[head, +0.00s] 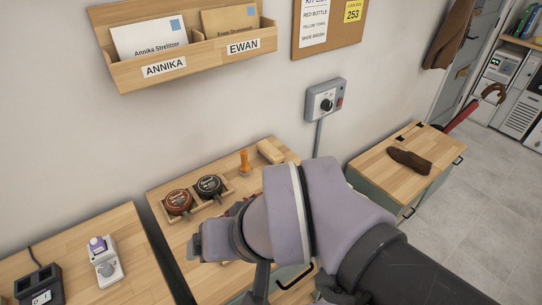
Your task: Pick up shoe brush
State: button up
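I cannot tell for sure which thing is the shoe brush. An orange-brown upright piece with a knob-like top (245,162) stands on the middle wooden table (222,172). A pale wooden block (270,151) lies near that table's back right corner. My arm (300,210) reaches in from the lower right and covers the front right of the table. My gripper's fingertips cannot be made out behind and below the lilac wrist, so its opening and any contact are hidden.
A wooden tray holds a brown tin (178,202) and a black tin (209,187) beside my wrist. A brown shoe (410,160) lies on the right cabinet. A wall switch (325,101) is behind.

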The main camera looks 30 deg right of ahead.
aim_at(265, 149)
jog(key=l+u, duration=0.45)
jog(key=l, duration=1.15)
